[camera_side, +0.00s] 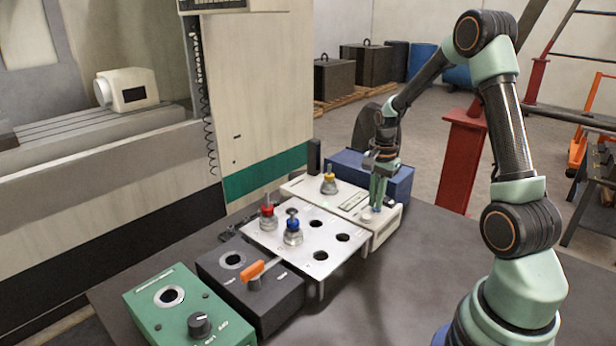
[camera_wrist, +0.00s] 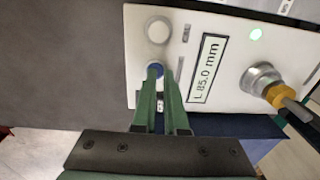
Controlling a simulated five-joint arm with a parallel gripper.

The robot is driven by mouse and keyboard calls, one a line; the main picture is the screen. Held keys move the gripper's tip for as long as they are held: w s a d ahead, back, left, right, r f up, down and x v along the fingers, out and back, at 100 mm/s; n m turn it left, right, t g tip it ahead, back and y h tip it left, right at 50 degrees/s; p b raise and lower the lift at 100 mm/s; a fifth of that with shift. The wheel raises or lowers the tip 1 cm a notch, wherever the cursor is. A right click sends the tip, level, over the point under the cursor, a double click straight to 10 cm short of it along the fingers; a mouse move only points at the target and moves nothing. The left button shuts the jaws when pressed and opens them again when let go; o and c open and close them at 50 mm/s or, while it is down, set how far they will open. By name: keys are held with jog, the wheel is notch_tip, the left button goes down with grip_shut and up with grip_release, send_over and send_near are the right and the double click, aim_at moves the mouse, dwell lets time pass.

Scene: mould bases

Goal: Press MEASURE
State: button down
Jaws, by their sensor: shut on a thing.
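A white measuring unit (camera_side: 390,228) has a screen reading "L 85.0 mm" (camera_wrist: 208,68), seen in the wrist view. I cannot read any button label. My gripper (camera_side: 377,207) points down over this end. The pale button is clear of the fingers.
A plate with holes (camera_side: 318,228) bears red (camera_side: 267,212) and blue (camera_side: 292,232) holders. A black box with an orange lever (camera_side: 258,270) and a green box (camera_side: 180,305) are in front.

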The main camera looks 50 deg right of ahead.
notch_tip(320, 180, up, 14)
jog(key=shift+a, duration=0.25)
dwell(0.3)
dwell(0.5)
jog(key=s+a+r+n+t, duration=0.1)
jog(key=s+a+n+t, duration=0.1)
jog(key=a+n, duration=0.7)
jog(key=s+a+r+n+t, duration=0.2)
jog(key=s+a+n+t, duration=0.1)
jog(key=a+n, duration=0.6)
jog(key=s+a, duration=0.1)
jog(key=a, duration=0.3)
jog(key=shift+s+a, duration=0.25)
jog(key=shift+a, duration=0.15)
jog(key=c, duration=1.5)
grip_release()
jog(key=shift+c, duration=0.2)
